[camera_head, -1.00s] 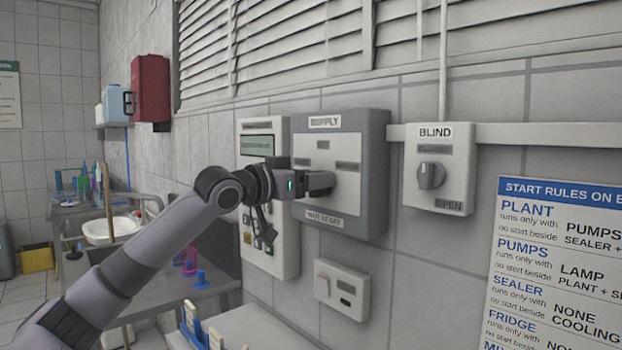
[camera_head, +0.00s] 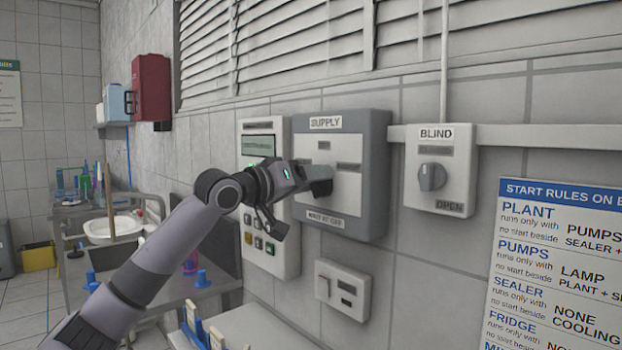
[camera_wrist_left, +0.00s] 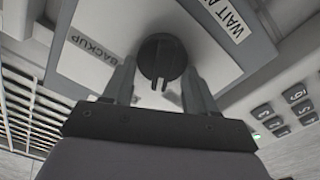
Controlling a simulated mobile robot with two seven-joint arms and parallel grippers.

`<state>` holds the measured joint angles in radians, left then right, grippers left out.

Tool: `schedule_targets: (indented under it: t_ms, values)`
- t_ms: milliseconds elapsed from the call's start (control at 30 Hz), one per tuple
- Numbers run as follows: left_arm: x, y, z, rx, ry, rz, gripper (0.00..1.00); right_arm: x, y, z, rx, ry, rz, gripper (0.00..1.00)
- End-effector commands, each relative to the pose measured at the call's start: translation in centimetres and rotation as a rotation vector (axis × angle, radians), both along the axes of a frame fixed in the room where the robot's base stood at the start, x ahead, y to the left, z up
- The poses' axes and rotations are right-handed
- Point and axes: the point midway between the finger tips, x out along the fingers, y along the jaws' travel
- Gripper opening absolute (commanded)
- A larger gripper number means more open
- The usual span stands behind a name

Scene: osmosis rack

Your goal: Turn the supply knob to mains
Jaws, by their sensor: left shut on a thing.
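The supply box (camera_head: 382,150), grey with a white face and a SUPPLY label (camera_head: 325,122), is on the wall. My left gripper (camera_head: 320,184) is at its face, shut on the supply knob, which it mostly hides in the head view. In the left wrist view the round dark knob (camera_wrist_left: 162,56) sits between the two fingers of my left gripper (camera_wrist_left: 160,82). A BACKUP label (camera_wrist_left: 90,47) shows left of the knob there. The small labels in the head view are too blurred to read. My right gripper is not in view.
A BLIND switch box (camera_head: 455,165) is to the right, a keypad panel (camera_head: 284,240) to the left, and a small white box (camera_head: 341,290) below. A rules poster (camera_head: 555,260) hangs at far right. A sink (camera_head: 112,230) stands at back left.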

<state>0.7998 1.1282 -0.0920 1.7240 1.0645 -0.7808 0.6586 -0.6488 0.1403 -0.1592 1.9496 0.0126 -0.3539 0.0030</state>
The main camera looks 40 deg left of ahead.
Motion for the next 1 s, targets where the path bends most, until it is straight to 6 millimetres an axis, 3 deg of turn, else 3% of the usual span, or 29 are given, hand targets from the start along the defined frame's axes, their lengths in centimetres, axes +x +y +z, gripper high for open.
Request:
schedule_targets:
  t_ms: [500,1000]
  values:
    - [0.0,0.4,-0.3,-0.425,0.036,-0.001,0.27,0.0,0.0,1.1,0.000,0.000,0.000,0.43]
    - [0.0,0.6,-0.5,-0.568,0.048,0.001,0.27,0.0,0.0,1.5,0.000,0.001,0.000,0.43]
